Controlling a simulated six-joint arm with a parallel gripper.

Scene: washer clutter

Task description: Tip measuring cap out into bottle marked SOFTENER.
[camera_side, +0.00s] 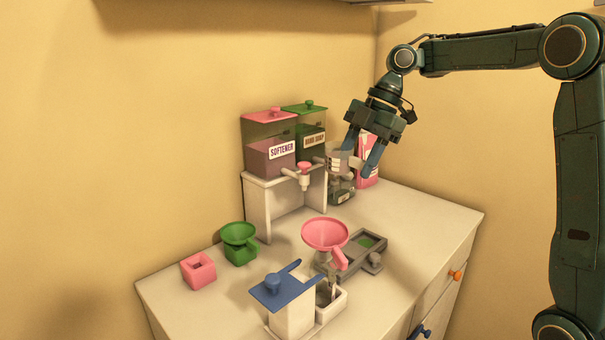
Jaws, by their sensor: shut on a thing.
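The container marked SOFTENER (268,157) is a clear tank with a pink lid and purplish contents, on a white stand at the back. Its lid appears to be on. A small pink-topped tap sticks out below it. My gripper (357,161) is right of the tanks, pointing down, shut on a small grey cup that looks like the measuring cap (338,158). The cap is above the counter, close to the right side of the stand and apart from the SOFTENER tank. It looks roughly upright; its contents cannot be seen.
A green-lidded HAND SOAP tank (313,139) stands beside SOFTENER. A dark bottle (343,190) and a pink box (367,178) are behind and below my gripper.

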